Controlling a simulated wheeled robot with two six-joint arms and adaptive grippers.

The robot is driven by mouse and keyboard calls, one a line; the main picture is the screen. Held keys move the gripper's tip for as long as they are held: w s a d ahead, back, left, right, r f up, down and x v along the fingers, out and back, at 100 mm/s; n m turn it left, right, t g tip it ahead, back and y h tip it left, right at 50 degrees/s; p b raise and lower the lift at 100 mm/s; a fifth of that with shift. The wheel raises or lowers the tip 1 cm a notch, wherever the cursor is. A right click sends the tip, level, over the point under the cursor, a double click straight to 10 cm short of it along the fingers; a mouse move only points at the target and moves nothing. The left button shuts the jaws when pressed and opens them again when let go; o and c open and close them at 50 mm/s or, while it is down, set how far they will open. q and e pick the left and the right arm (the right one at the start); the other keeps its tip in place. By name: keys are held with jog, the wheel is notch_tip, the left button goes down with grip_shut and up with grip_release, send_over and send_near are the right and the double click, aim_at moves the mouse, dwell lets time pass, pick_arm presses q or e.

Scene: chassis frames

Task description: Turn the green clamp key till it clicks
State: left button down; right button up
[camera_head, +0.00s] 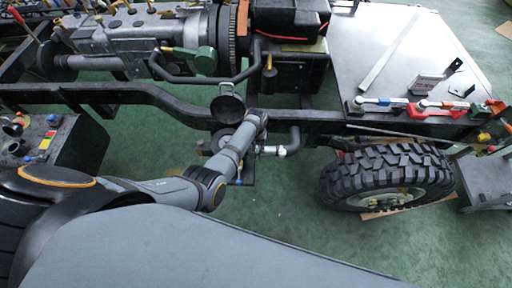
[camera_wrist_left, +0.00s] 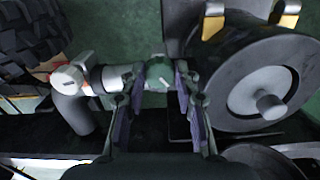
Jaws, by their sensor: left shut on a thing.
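The green clamp key (camera_wrist_left: 158,77) shows in the left wrist view, with a pale mark on its face. It sits on a pipe joint beside a metal collar (camera_wrist_left: 112,79). My left gripper (camera_wrist_left: 157,88) has one finger on each side of the key and is shut on it. In the head view my left arm reaches in from the left to the pipe below the chassis rail, and the wrist hides the key and fingers. A white clamp part (camera_head: 281,151) shows just right of the wrist. My right gripper is in neither view.
A round dark housing (camera_wrist_left: 262,82) stands close to the right of the fingers. A black bent hose (camera_wrist_left: 76,114) with a white cap (camera_wrist_left: 68,79) lies to the left. The chassis rail (camera_head: 330,127) runs above the pipe, and a tyre (camera_head: 385,172) stands to the right.

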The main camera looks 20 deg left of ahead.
pick_arm(q)
jog(key=shift+m+p, duration=0.6)
jog(key=shift+m, duration=1.3)
jog(key=c, duration=1)
grip_release()
jog(key=shift+r, duration=0.1)
notch_tip(320, 180, up, 12)
jog(key=shift+f, duration=0.1)
